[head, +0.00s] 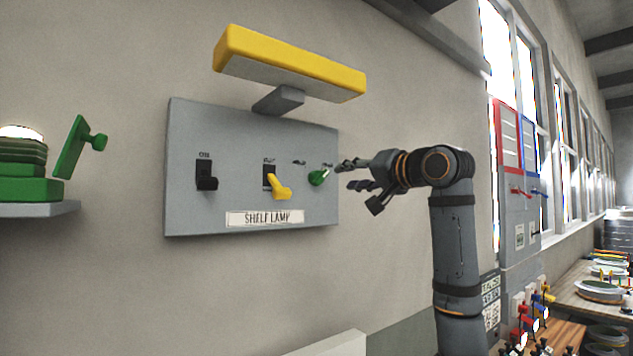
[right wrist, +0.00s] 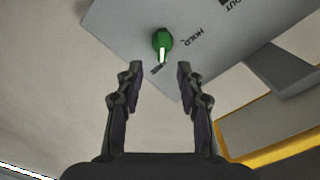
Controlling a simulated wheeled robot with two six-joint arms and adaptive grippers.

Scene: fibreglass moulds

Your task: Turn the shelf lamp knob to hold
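The shelf lamp panel (head: 225,135) is a grey plate on the wall with a "SHELF LAMP" label (head: 265,217). Its green knob (head: 318,177) is at the right side of the plate. In the right wrist view the knob (right wrist: 162,42) has a white pointer line directed toward the bottom of the picture, and the word HOLD (right wrist: 194,37) is printed to its right. My right gripper (head: 345,175) is open, just right of the knob in the head view. In the right wrist view its fingers (right wrist: 160,75) are apart with nothing between them, short of the knob. My left gripper is not in view.
A black switch (head: 206,176) and a yellow lever (head: 278,187) sit on the same panel, left of the knob. A yellow lamp (head: 290,65) juts out above it. A shelf (head: 40,209) with green items is at left. A workbench stands at far right.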

